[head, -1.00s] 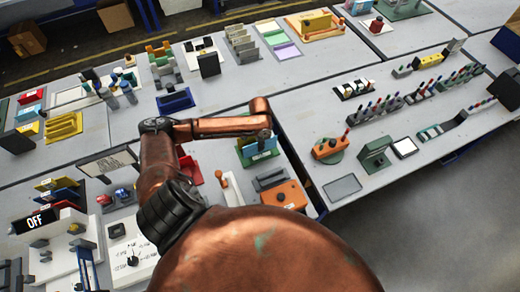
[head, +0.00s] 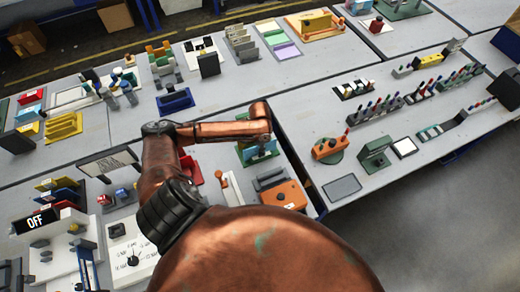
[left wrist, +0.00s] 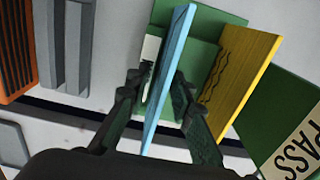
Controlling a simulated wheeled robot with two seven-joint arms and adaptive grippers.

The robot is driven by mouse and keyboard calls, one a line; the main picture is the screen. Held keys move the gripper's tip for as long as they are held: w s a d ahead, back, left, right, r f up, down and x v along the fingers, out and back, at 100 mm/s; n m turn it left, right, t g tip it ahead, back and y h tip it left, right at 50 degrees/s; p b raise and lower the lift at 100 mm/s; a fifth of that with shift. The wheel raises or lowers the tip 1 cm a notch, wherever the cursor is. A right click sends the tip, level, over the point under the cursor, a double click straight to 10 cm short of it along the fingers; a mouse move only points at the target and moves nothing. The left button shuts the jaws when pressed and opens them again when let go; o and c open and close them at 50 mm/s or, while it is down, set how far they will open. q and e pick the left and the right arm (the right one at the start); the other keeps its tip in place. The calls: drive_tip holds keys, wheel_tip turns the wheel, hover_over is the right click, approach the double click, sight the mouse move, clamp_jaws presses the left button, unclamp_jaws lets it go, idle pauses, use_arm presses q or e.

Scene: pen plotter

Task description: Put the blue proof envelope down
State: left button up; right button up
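The blue proof envelope (left wrist: 170,75) stands on edge, a little tilted, between the fingers of my left gripper (left wrist: 160,92) in the left wrist view. A gap shows between the left finger and the envelope, so the gripper looks open around it. The envelope is at a green holder (left wrist: 205,22), beside a yellow panel (left wrist: 238,75) with wavy lines. Its lower edge is hidden, so I cannot tell whether it rests fully in the holder. In the head view, the blue envelope (head: 264,149) shows small below my wrist. My right gripper is not in view.
A green piece marked PASS (left wrist: 292,130) lies beside the yellow panel. Grey blocks (left wrist: 75,45) and an orange device (head: 284,195) stand near the holder. A red piece (head: 190,172) is left of it. Table edge and open floor lie to the right.

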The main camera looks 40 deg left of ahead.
use_arm(q)
wheel_tip(320, 180, up, 12)
drive_tip(key=shift+r, duration=0.15)
idle(0.4)
drive_tip(key=shift+d, duration=0.1)
idle(0.4)
